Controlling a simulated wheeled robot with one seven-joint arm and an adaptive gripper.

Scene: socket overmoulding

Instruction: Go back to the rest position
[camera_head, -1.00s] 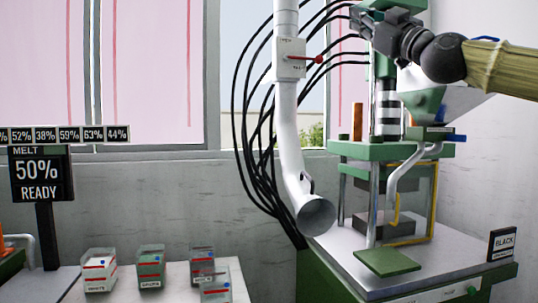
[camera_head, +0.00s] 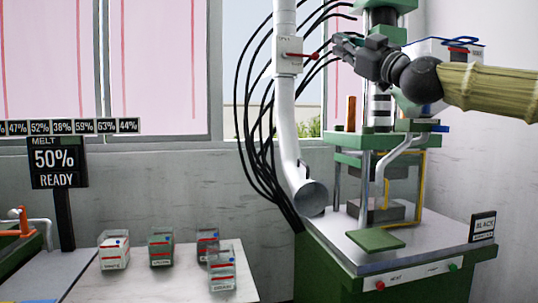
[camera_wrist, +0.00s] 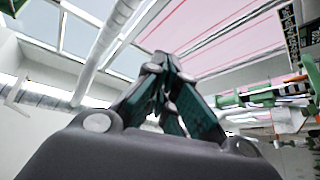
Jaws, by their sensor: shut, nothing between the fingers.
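My gripper (camera_head: 345,45) shows in the head view at the upper right, at the end of my arm reaching in from the right edge. It is in the air in front of the green press (camera_head: 385,145), close to the red lever (camera_head: 303,55) on the white pipe; I cannot tell whether it touches the lever. In the wrist view my gripper (camera_wrist: 163,65) has its fingers drawn together, with nothing seen between them. The wrist view looks up toward windows and ceiling.
A white table (camera_head: 185,277) carries several small clear bins, one being a green-marked bin (camera_head: 160,250). A "MELT 50% READY" sign (camera_head: 58,163) stands at left. Black cables (camera_head: 250,150) hang behind the pipe. A "BLACK" sign (camera_head: 483,226) stands on the press bench.

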